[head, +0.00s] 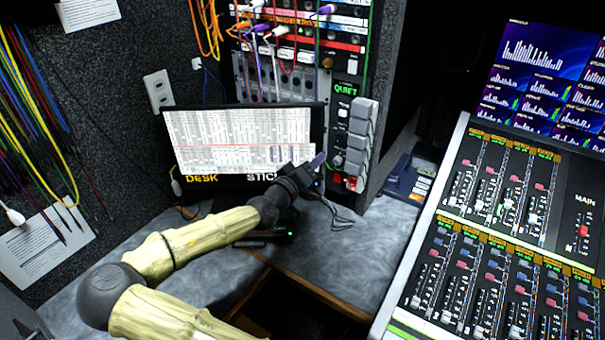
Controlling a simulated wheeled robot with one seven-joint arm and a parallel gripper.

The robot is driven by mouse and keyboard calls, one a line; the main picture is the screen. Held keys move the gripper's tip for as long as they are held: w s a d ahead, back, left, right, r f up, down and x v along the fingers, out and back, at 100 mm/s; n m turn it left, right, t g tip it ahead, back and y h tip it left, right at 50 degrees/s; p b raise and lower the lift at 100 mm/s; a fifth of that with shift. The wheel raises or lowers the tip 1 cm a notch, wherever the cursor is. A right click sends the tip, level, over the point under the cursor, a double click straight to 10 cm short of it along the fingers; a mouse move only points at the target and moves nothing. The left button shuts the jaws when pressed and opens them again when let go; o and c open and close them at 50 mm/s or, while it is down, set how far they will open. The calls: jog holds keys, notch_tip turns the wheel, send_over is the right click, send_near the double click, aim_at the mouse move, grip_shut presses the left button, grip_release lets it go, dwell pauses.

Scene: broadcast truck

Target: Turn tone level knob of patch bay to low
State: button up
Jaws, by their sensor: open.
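The patch bay (300,50) stands in the rack at the top centre, with colored plugs and cables in its rows. A small brownish round knob (327,62) sits at its right end. A dark round knob (338,160) shows lower down, on the panel under a green "QUIET" display (346,89). No label lets me tell which one is the tone level knob, and their settings are too small to read. My gripper (318,168) is open and seen from behind, in front of the monitor's right edge, beside the lower knob. I cannot tell whether it touches anything.
A monitor (240,132) stands behind my arm. Grey blocks (358,135) project right of the lower knob. Cables hang across the patch bay and the left wall. A mixing console (490,230) fills the right. Some grey desk surface (350,260) is clear.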

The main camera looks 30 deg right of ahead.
jog(key=v, duration=0.4)
dwell(0.4)
